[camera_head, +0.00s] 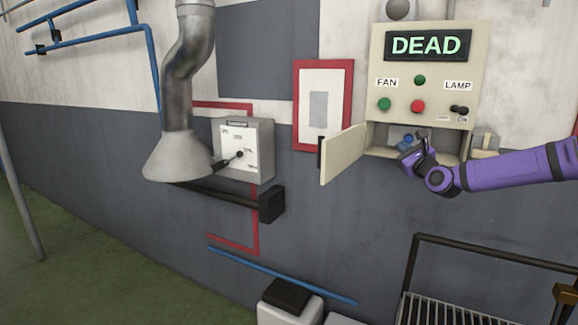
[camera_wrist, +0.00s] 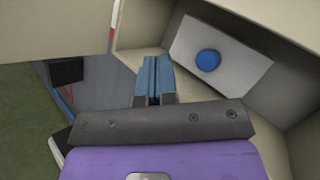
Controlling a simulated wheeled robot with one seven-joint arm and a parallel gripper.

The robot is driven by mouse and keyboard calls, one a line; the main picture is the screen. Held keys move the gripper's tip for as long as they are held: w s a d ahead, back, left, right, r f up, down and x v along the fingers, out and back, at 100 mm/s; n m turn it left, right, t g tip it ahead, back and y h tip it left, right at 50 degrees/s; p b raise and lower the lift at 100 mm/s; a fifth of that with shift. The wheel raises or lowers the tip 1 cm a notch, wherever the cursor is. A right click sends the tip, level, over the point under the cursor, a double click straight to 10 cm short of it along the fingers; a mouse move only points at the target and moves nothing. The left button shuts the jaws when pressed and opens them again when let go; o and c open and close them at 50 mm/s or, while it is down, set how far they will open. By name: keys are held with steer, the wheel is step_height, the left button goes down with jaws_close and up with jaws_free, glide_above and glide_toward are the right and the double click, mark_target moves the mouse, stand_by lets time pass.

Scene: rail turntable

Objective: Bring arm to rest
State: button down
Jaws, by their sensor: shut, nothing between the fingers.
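My purple arm (camera_head: 515,172) reaches in from the right in the head view. My gripper (camera_head: 405,143) is at the open compartment below the control panel (camera_head: 427,75). In the wrist view, my gripper (camera_wrist: 152,75) has its blue fingers together, with nothing between them. Beyond it, inside the compartment, a pale plate (camera_wrist: 225,48) carries a round blue button (camera_wrist: 208,60). The fingertips are to the left of this button in the wrist view and look apart from it. My forearm and wrist hide part of the compartment in the head view.
The compartment's door (camera_head: 343,155) stands open to the left of my gripper. The panel's display reads "DEAD". A dark metal rail frame (camera_head: 480,245) stands below my arm. A grey switch box (camera_head: 244,150) and a duct hood (camera_head: 177,157) are farther left.

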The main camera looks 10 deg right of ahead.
steer(key=s+a+f+n+g+h, duration=0.1)
steer(key=s+a+f+n+g, duration=0.2)
steer(key=s+a+n+g, duration=0.35)
steer(key=s+a+f+n+g, duration=0.3)
steer(key=a+f+n, duration=0.1)
steer(key=a+n, duration=0.5)
steer(key=s+r+n+g+h, duration=0.1)
steer(key=s+r+n+g, duration=0.1)
steer(key=s, duration=1.1)
steer(key=s+d+r+n+g+h, duration=0.1)
steer(key=s+r+n, duration=0.4)
steer(key=s, duration=0.9)
steer(key=s+d+r+n+g+h, duration=0.1)
steer(key=s+r+n+g, duration=0.2)
steer(key=s, duration=1)
steer(key=shift+s+r+n, duration=0.25)
steer(key=shift+n, duration=0.8)
